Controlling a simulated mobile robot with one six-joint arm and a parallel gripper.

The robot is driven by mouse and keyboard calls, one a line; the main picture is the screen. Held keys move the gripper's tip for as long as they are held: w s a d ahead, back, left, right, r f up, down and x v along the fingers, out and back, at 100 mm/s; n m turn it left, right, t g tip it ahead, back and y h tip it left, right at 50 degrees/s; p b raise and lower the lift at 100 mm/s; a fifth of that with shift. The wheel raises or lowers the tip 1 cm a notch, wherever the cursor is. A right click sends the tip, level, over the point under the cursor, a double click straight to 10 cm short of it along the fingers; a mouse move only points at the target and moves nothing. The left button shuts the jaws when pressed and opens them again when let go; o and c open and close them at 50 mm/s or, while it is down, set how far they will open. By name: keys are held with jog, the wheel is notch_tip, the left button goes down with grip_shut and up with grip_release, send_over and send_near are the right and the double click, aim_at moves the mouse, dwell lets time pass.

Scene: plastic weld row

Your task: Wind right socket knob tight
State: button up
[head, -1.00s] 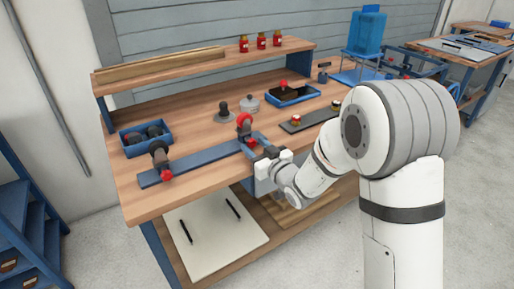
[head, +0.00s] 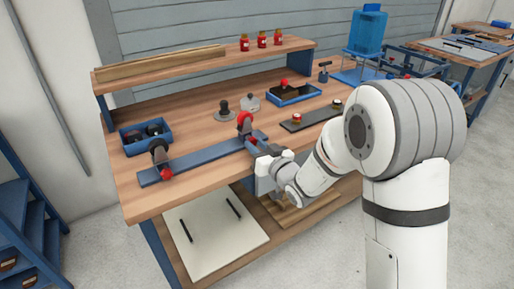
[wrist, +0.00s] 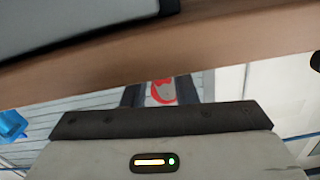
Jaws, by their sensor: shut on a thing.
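The blue rail (head: 205,158) lies along the bench's front with two dark sockets on it. The left socket (head: 159,153) has a red knob (head: 166,174) at its front. The right socket (head: 245,122) shows a red upper part. My gripper (head: 262,152) is at the bench's front edge, just below and in front of the right socket, and hides most of its knob. In the wrist view the red right socket knob (wrist: 160,92) sits between my dark fingers, and my gripper is shut on it. How tight the knob is cannot be told.
The bench's wooden edge (wrist: 230,60) runs close across the wrist view. A blue bin (head: 146,136) with dark round parts is at left. A grey-black fitting (head: 224,109), a blue tray (head: 293,94) and a dark plate (head: 312,118) stand behind. Red jars (head: 262,39) are on the shelf.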

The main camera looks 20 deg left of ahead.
jog(key=shift+m+b, duration=0.4)
jog(key=shift+m, duration=1.8)
jog(key=o, duration=1)
